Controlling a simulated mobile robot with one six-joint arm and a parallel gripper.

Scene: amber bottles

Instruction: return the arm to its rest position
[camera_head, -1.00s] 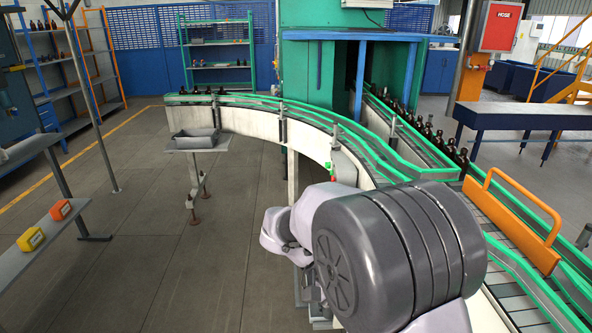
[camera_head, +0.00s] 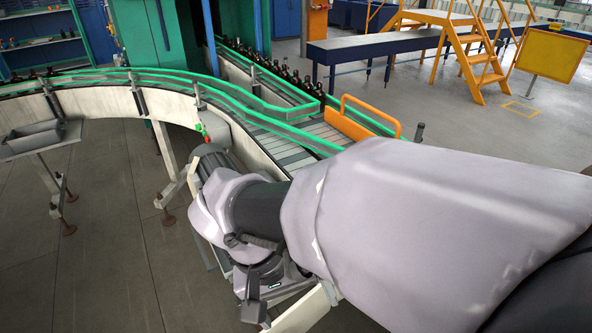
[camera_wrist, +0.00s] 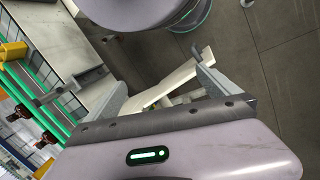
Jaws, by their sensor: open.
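My arm fills the lower right of the head view, its pale covered links reaching left and bending down beside the conveyor. My gripper (camera_wrist: 160,82) shows in the wrist view with its two grey fingers spread apart and no bottle between them. A pale strip shows behind the gap. In the head view the gripper body with its green light is low at centre, and its fingertips are hard to make out. Dark amber bottles (camera_head: 271,66) stand in a row on the far conveyor lane, well away from the gripper. A few bottles (camera_wrist: 22,112) also show at the left of the wrist view.
The conveyor (camera_head: 110,103) with green rails curves close beside my arm. A grey tray (camera_head: 36,136) sits on a stand at left. A blue bench (camera_head: 375,48) and yellow steps (camera_head: 478,60) stand behind. Floor is open at lower left.

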